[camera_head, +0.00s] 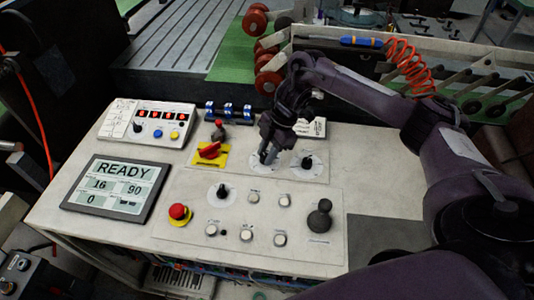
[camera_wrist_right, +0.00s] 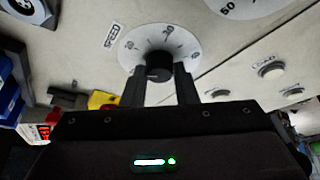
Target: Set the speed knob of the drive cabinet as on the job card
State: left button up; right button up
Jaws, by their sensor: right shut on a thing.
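The speed knob is a black knob (camera_wrist_right: 159,66) on a white round dial plate (camera_wrist_right: 190,47), beside a small label reading SPEED (camera_wrist_right: 114,35). My right gripper (camera_head: 268,157) reaches down onto this dial from the upper right in the head view. Its two fingers are shut on the knob, one on each side, in the right wrist view. In the head view the fingers hide most of the knob, and part of the white dial plate (camera_head: 256,165) shows around them. The knob's exact setting is hard to read. I cannot make out the job card for certain. My left gripper is out of view.
A second dial knob (camera_head: 307,162) sits just right of the gripper. A red switch on a yellow plate (camera_head: 209,151) is to its left.

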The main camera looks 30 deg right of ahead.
jog(key=shift+w+n, duration=0.1)
jog(key=shift+n, duration=0.4)
jog(key=o, duration=1)
jog(key=p+v, duration=0.1)
jog(key=v, duration=0.6)
jog(key=shift+d+r, duration=0.15)
jog(key=shift+r, duration=0.25)
jog(key=shift+f, duration=0.1)
